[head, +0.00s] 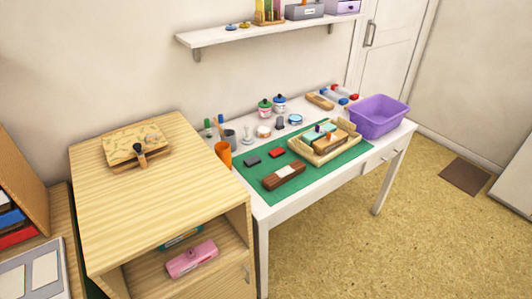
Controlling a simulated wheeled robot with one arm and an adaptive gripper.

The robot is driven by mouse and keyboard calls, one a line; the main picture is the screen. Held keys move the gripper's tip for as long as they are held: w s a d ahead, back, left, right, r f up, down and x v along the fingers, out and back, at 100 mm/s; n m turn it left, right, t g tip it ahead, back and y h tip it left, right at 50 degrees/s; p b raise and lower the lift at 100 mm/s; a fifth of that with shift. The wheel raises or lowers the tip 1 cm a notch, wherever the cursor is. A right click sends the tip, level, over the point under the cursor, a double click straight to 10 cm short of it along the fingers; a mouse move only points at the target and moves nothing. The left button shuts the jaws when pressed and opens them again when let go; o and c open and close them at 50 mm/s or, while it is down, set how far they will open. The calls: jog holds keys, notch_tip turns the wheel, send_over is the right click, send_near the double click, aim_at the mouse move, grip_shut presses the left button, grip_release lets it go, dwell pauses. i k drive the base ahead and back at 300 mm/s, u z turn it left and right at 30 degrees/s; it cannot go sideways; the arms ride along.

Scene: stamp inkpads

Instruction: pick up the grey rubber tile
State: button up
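A small dark grey tile (252,161), which looks like the grey rubber tile, lies flat on the green mat (249,178) on the white table. A red tile (277,153) of similar size lies just to its right, apart from it. A brown wooden block with a pale label (284,176) lies in front of both, near the mat's front edge. My gripper is not in view.
A light wooden tray (310,158) with stamps stands right of the tiles. An orange cup (223,153) stands to their left, with small jars behind. A purple bin (378,117) is at the table's right. A wooden cabinet (160,200) stands left.

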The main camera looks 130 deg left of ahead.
aim_at(249, 162)
jog(key=u, duration=4.25)
